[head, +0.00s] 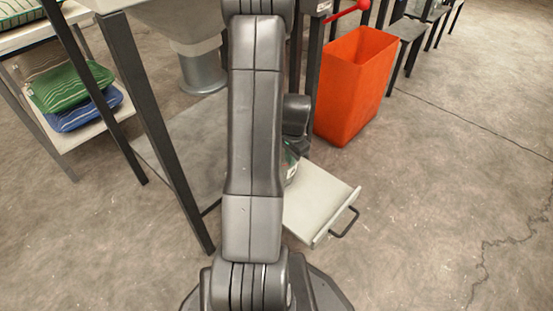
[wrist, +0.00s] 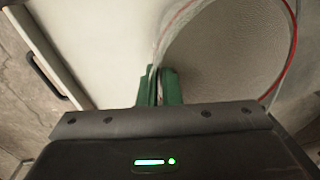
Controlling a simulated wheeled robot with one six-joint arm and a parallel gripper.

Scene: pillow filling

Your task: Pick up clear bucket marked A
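The clear bucket (wrist: 295,45) shows in the wrist view as a see-through round vessel with a thin red line along its rim. It stands on a pale pull-out tray (head: 318,205). No letter A is readable on it. In the head view it is mostly hidden behind my arm, with only a small clear edge (head: 291,168) showing. My gripper (wrist: 160,82) has two green fingers close together at the left side of the bucket's rim, with the thin wall running in between them. The fingers look shut on that wall, low over the tray.
The tray has a dark handle (head: 345,221) at its front edge. Dark metal table legs (head: 155,125) stand close left of my arm. An orange bin (head: 352,85) stands behind, to the right. Folded striped pillows (head: 72,90) lie on a shelf at left. The floor at right is clear.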

